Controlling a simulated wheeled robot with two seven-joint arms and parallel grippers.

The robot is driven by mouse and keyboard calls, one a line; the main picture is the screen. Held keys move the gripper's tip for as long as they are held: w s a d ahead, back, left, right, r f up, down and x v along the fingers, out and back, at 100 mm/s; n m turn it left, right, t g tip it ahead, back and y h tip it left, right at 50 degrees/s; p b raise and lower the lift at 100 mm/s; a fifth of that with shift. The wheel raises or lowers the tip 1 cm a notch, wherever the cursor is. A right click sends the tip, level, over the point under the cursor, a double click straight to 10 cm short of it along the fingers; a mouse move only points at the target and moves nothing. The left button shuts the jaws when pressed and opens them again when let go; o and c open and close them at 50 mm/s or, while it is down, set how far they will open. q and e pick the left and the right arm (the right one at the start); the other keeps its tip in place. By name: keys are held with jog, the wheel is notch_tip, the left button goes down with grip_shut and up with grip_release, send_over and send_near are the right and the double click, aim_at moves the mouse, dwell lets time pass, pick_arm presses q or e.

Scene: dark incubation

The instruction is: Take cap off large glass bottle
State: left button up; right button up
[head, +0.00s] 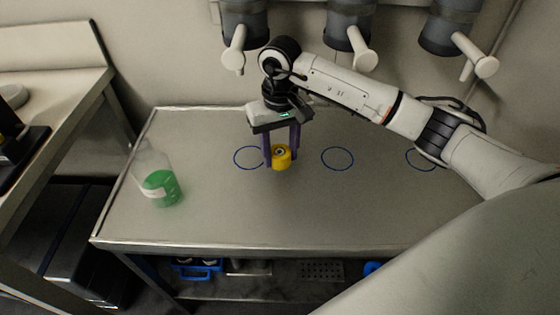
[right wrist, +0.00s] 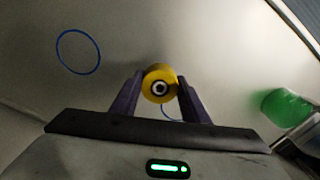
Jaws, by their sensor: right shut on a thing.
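A large glass bottle (head: 156,180) with green liquid and a pale label stands at the left of the table, and its green part also shows at the right of the right wrist view (right wrist: 284,107). Its top is blurred, and no cap is clear on it. My right gripper (head: 281,158) is well to the right of the bottle, low over the table. It is shut on a yellow cap (head: 283,153) with a dark ring and light centre. The cap also shows between the fingers in the right wrist view (right wrist: 159,84). My left gripper is not in view.
The metal table (head: 230,215) has several blue circles, one beside the cap (head: 338,158). Grey dispensers with white spouts (head: 358,52) hang at the back. A second bench (head: 55,85) stands at left. The table's front and middle are clear.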

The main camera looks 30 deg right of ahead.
aim_at(280, 173)
notch_tip(280, 173, down, 3)
jog(key=shift+s+a, duration=0.1)
jog(key=shift+s, duration=0.05)
jog(key=shift+f, duration=0.2)
jog(key=shift+f, duration=0.1)
jog(key=shift+f, duration=0.2)
jog(key=o, duration=1.2)
jog(key=shift+r, duration=0.15)
notch_tip(280, 173, up, 8)
jog(key=shift+f, duration=0.25)
jog(key=shift+r, duration=0.15)
